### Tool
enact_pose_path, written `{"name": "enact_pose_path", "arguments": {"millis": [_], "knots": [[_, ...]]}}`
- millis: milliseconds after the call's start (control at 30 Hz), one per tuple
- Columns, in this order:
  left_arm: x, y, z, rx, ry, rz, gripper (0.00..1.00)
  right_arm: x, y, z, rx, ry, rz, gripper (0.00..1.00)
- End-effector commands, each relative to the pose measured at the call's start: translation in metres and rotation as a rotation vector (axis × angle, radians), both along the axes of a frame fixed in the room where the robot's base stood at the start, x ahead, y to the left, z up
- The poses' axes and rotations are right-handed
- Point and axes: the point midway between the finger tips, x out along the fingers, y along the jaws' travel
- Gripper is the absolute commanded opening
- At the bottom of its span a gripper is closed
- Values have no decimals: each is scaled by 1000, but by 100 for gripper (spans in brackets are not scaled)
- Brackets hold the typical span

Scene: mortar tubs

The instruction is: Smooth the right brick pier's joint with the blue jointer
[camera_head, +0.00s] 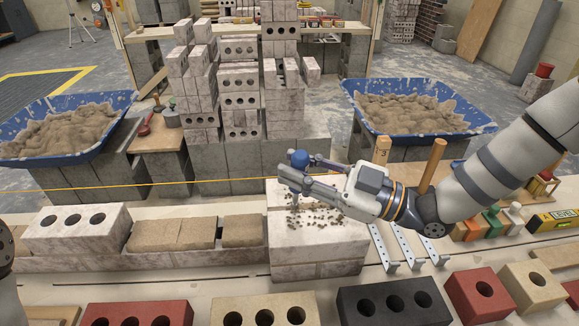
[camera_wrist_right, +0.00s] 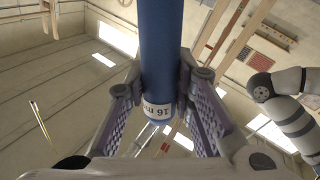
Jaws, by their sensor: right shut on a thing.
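My right gripper (camera_head: 290,183) reaches in from the right, over the pale brick pier (camera_head: 325,240) right of the middle. It is shut on the blue jointer (camera_head: 299,159). In the head view only a rounded blue end shows above the fingers. In the right wrist view the blue handle (camera_wrist_right: 159,55) stands between the two fingers (camera_wrist_right: 160,112), with a white label reading 16 m... at its end. The jointer's working end is hidden or too small to tell. Dark crumbs lie on the pier's top, and a horizontal joint runs along its front face. My left gripper is out of view.
Blue mortar tubs stand at the left (camera_head: 20,150) and right (camera_head: 480,125). A yellow string (camera_head: 100,190) crosses behind the pier. Metal strips (camera_head: 398,245) lie right of the pier. Red, tan and black bricks (camera_head: 395,302) line the front. A holed white brick (camera_head: 75,230) sits left.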

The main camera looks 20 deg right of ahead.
Motion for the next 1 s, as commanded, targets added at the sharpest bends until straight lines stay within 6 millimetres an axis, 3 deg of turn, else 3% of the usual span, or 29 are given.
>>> {"name": "enact_pose_path", "arguments": {"millis": [1000], "knots": [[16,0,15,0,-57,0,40,-13,-63,-1,-4,-1,-2,0]]}}
